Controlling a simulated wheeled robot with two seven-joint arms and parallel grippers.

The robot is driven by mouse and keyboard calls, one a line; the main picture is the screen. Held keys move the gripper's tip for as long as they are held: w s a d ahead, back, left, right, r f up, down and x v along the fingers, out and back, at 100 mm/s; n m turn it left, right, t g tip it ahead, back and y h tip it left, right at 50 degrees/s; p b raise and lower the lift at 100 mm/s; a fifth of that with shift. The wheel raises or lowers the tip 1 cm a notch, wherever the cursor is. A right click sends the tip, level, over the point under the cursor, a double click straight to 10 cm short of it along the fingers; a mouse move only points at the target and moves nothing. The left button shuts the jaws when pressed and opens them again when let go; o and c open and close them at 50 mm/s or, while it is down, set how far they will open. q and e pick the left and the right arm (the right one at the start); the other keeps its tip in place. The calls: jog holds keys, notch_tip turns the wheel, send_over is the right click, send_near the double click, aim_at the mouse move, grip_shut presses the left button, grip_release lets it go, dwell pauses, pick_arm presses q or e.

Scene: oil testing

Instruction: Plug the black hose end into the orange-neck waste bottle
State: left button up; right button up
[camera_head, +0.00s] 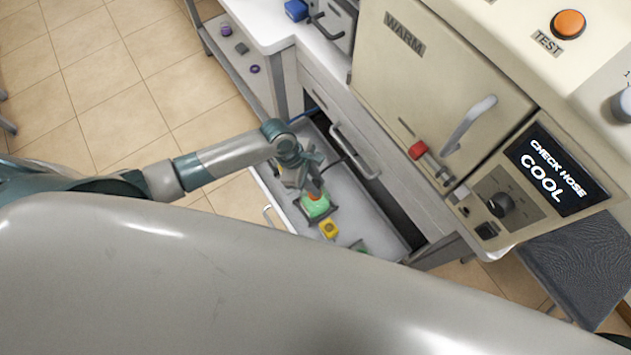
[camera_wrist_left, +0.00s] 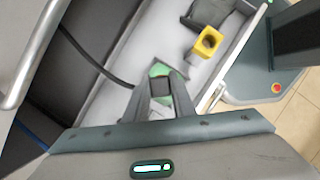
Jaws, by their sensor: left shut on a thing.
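A green waste bottle with an orange neck (camera_head: 316,206) stands in the open drawer, directly below my left gripper (camera_head: 303,180). In the left wrist view, green parts of the bottle (camera_wrist_left: 160,70) show around the fingertips; the orange neck is hidden there. My left gripper (camera_wrist_left: 160,92) is shut on the end of the black hose (camera_wrist_left: 95,58). The hose runs from the drawer's back side to the fingers. The fingers hide the hose tip, so I cannot tell whether it is inside the neck. My right gripper is not in view.

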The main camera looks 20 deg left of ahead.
pick_arm(q)
jog(key=shift+f, duration=0.65)
jog(key=o, duration=1.1)
jog(key=shift+o, duration=0.2)
jog(key=shift+r, duration=0.1)
jog(key=b+v, duration=0.1)
jog(key=v, duration=1.6)
